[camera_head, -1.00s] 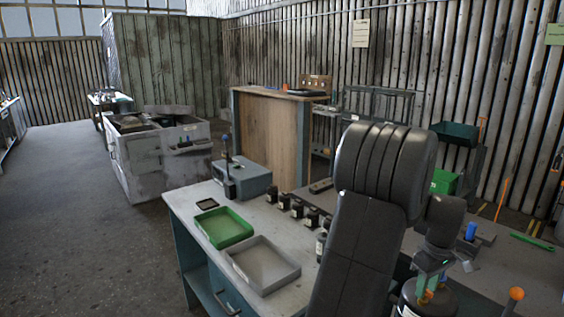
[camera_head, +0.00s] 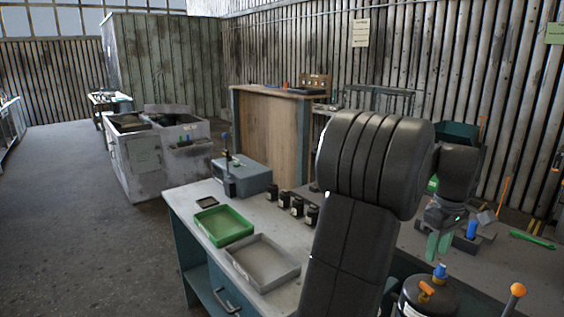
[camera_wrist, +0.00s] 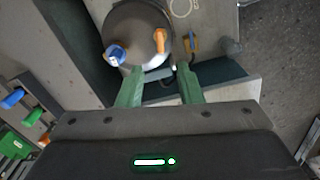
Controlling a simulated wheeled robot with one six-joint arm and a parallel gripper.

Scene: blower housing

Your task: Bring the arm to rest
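My gripper (camera_head: 438,246) is above the bench at the right in the head view, with its green fingers pointing down. In the wrist view my gripper (camera_wrist: 160,76) has its two green fingers well apart, with nothing held between them. The dark round housing (camera_head: 428,300) stands below and in front of it, with a blue cap (camera_head: 440,271) and an orange fitting (camera_head: 427,291) on top. The housing also shows in the wrist view (camera_wrist: 137,28), beyond the fingertips and apart from them. My arm hides part of the bench.
A green tray (camera_head: 246,237) and a grey tray (camera_head: 288,284) lie on the left bench, near several black cylinders (camera_head: 284,200). An orange-knobbed lever (camera_head: 518,290) stands right of the housing. A blue part (camera_head: 472,229) and a green tool (camera_head: 533,240) lie behind. Floor at left is clear.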

